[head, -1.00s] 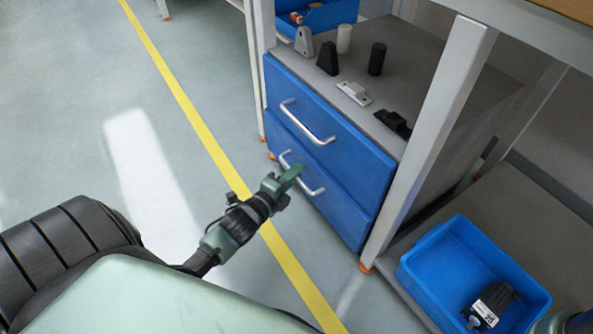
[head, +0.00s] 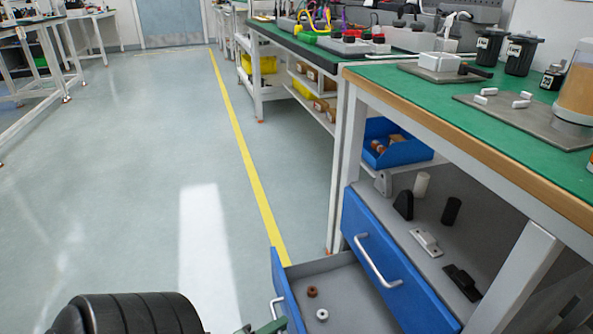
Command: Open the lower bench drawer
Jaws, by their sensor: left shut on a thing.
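The lower bench drawer (head: 331,281) stands pulled out from the blue cabinet, low in the head view. A brown ring (head: 312,292) and a white ring (head: 322,314) lie inside it. Its silver handle (head: 277,311) is on the blue front at the left. My left gripper (head: 268,327) is at the bottom edge of the view, shut on this handle; only a little of its green part shows. The upper drawer (head: 365,236) with its silver handle (head: 377,262) is closed above. My right gripper is not in view.
Black, white and grey parts stand on the cabinet top (head: 397,222), near a blue bin (head: 393,145). The green bench top (head: 430,85) overhangs, with a white leg (head: 515,280) at right. The floor (head: 130,170) left of the yellow line is clear.

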